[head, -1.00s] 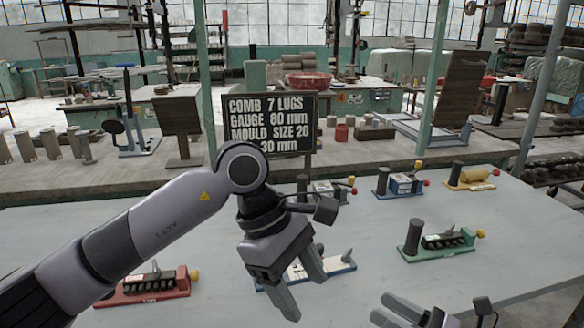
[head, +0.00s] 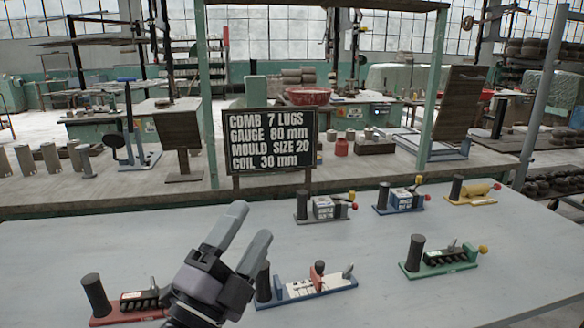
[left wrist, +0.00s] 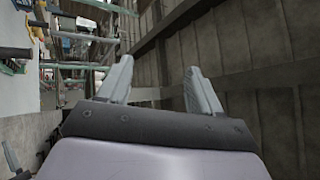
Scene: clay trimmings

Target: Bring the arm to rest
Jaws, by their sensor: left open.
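My left gripper (head: 246,238) is raised above the front of the grey table (head: 370,265), its fingers pointing up. Its jaws are open with nothing between them, and they also show open and empty in the left wrist view (left wrist: 160,85). It partly covers the red-based tool (head: 135,302) and stands just left of the blue-based tool with a white top (head: 305,288). It appears apart from both. My right gripper is not in the head view now.
A green-based tool (head: 442,258), a yellow one (head: 473,192), a blue one (head: 402,198) and a grey one (head: 325,208) stand further right and back. A black sign (head: 270,138) stands behind the table. The table's front right is clear.

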